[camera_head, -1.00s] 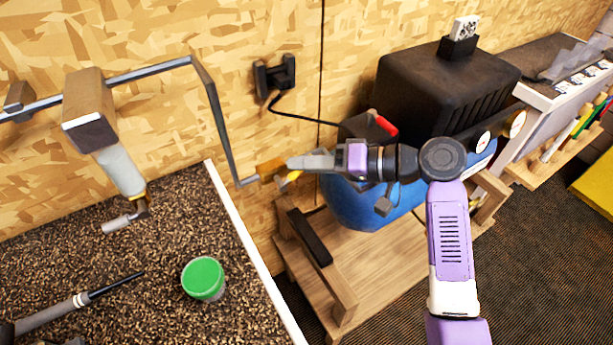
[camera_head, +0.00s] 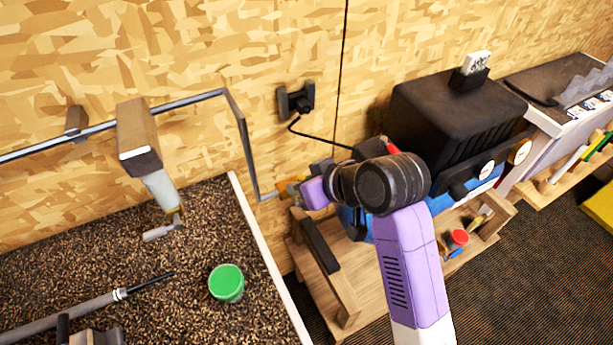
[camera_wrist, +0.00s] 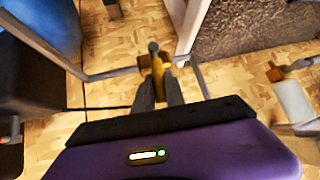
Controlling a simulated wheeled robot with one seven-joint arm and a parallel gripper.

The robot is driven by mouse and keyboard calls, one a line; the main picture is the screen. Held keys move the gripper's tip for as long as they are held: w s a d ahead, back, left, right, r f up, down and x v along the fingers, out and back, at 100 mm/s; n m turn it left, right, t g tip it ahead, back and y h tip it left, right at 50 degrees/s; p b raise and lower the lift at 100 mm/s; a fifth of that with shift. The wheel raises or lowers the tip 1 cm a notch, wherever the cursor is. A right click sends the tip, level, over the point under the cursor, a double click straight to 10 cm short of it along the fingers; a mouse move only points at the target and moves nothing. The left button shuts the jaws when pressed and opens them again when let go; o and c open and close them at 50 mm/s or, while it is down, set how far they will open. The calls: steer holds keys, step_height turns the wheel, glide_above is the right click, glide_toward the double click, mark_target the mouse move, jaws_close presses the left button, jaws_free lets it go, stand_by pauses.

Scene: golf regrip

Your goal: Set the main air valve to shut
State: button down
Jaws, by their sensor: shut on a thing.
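The main air valve is a brass body (camera_head: 287,189) at the lower end of the grey wall pipe, beside the blue compressor tank. In the wrist view its yellow lever (camera_wrist: 157,72) stands between my fingers, roughly in line with them and crossing the pipe. My gripper (camera_wrist: 159,88) is shut on this lever. In the head view my gripper's purple body (camera_head: 314,193) is at the valve, and my wrist hides the fingertips and most of the lever. I cannot read the valve's exact setting.
The black-topped compressor (camera_head: 455,115) stands close right of my wrist on a wooden base (camera_head: 345,285). A wall socket (camera_head: 296,101) with a black cable is above. The speckled bench (camera_head: 190,265) at left holds a green-lidded jar (camera_head: 226,283) and a club shaft (camera_head: 75,312).

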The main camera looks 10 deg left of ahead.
steer(key=shift+s+a+t+h+p, duration=0.2)
steer(key=shift+a+t+h+p, duration=0.1)
steer(key=shift+h, duration=0.1)
steer(key=shift+f+n, duration=0.1)
steer(key=shift+n, duration=0.2)
steer(key=c, duration=1.4)
jaws_free()
steer(key=v, duration=0.8)
steer(key=shift+a+b, duration=0.1)
steer(key=shift+b, duration=0.25)
